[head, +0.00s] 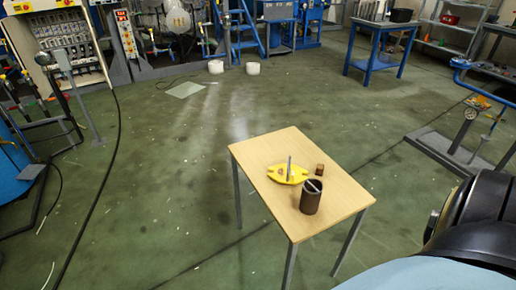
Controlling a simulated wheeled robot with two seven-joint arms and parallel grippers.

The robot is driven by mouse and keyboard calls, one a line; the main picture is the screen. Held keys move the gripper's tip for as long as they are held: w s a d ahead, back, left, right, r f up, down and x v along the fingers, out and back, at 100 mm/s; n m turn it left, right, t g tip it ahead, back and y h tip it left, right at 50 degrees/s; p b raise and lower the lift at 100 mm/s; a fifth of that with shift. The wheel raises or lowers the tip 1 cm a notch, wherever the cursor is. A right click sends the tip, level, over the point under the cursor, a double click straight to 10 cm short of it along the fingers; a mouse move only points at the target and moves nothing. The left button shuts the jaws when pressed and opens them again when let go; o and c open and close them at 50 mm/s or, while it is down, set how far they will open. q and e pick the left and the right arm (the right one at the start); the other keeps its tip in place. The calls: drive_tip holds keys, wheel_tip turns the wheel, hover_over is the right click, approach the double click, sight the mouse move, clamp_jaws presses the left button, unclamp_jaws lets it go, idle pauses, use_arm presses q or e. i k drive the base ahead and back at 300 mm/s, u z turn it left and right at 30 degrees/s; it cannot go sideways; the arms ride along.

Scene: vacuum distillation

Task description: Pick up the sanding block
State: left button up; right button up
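A small light wooden table (260,157) with grey legs stands right of centre. A small brown block (319,170), which looks like the sanding block, rests near the table's right edge. Left of it lies a flat yellow piece (287,174) with a grey upright part at its middle. In front of the block stands a dark brown cylindrical cup (309,199) with a light rod-like thing in its top. Neither of my grippers is in view.
The green floor (150,220) around the table is mostly open. A dark cable (113,150) runs along the floor at left. A blue-framed table (383,48) and shelving (450,30) stand at the back right. A grey metal base (440,150) is at right.

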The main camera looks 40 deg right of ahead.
sight(319, 170)
drive_tip(key=u, duration=1.7)
drive_tip(key=k, duration=1.7)
drive_tip(key=z, duration=1.1)
